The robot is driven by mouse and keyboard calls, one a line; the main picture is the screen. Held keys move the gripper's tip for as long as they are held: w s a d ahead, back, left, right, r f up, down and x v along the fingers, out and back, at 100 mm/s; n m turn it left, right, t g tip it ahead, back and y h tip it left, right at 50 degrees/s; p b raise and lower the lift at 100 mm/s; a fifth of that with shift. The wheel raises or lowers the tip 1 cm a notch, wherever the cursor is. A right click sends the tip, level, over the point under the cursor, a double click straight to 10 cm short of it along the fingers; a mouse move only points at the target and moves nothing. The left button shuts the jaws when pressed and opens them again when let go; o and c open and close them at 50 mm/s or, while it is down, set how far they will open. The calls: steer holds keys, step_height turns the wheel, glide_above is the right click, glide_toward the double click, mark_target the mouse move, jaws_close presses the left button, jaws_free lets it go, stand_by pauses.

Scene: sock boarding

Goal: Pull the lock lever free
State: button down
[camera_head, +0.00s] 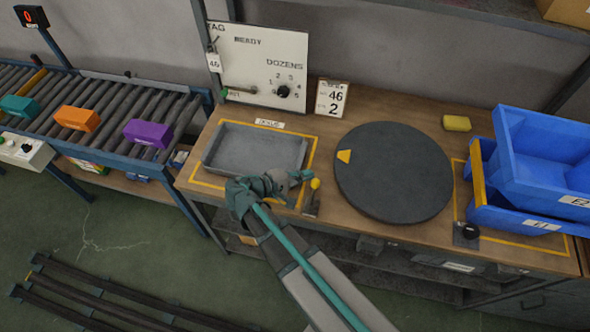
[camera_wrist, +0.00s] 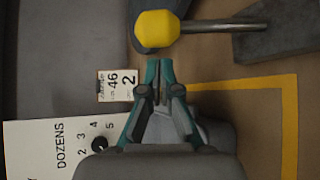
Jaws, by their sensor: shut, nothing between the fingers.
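The lock lever is a metal rod (camera_wrist: 225,27) with a yellow ball knob (camera_wrist: 157,28), set in a dark block (camera_wrist: 278,28). In the head view the knob (camera_head: 315,183) stands at the bench's front edge, between the grey tray and the round turntable. My gripper (camera_head: 306,175) is just left of the knob in the head view. In the wrist view my gripper (camera_wrist: 160,66) is shut and empty, with its fingertips just below the knob. I cannot tell whether they touch it. The round dark turntable (camera_head: 393,185) has a yellow mark.
A shallow grey tray (camera_head: 254,148) lies left of the turntable. A white board (camera_head: 258,62) and a number card (camera_head: 332,98) stand behind. Blue bins (camera_head: 545,165) and a yellow block (camera_head: 456,123) are at right. A roller conveyor (camera_head: 100,105) with coloured blocks is at left.

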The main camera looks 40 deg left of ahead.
steer(key=shift+s+d+r+p, duration=0.25)
steer(key=shift+s+d, duration=0.1)
steer(key=shift+d, duration=0.1)
steer(key=shift+s+d+r+p, duration=0.1)
steer(key=shift+s+d+r, duration=0.2)
steer(key=shift+d, duration=0.1)
